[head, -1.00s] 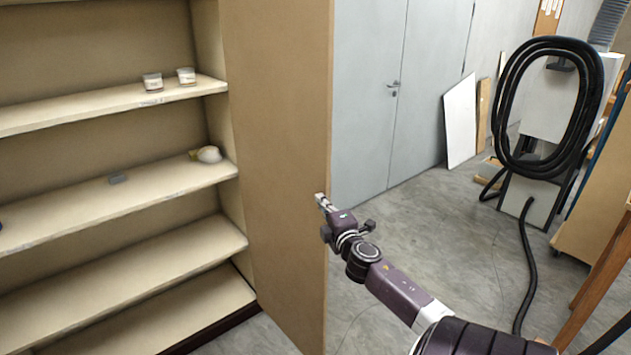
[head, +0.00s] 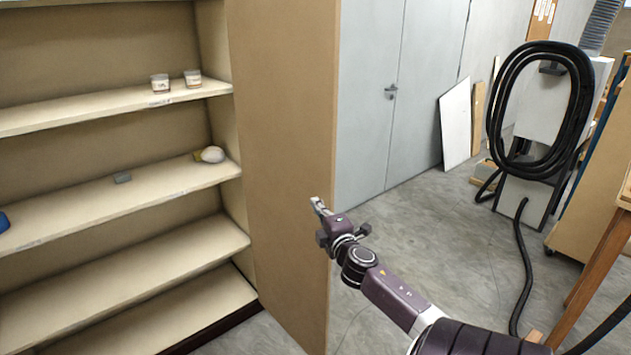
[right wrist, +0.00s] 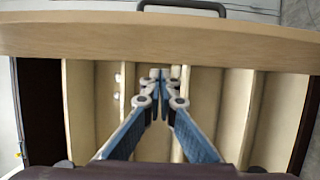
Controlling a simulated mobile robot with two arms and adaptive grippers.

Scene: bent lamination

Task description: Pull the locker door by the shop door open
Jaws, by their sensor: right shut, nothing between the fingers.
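The locker door (head: 283,170) is a tall beige panel that stands swung well open at the right side of the locker (head: 240,225). My right gripper (head: 315,203) is shut and empty, close to the door's free edge in the head view. In the right wrist view, the door's edge (right wrist: 150,38) runs as a pale band across the top, with a black handle (right wrist: 182,7) on its far side. The shut fingertips (right wrist: 161,76) show just below that band, in front of the shelves. Whether they touch the door I cannot tell. My left gripper is out of view.
Grey double doors (head: 385,120) stand behind. A black hose coil (head: 540,110) hangs at right. The floor (head: 440,240) between is clear.

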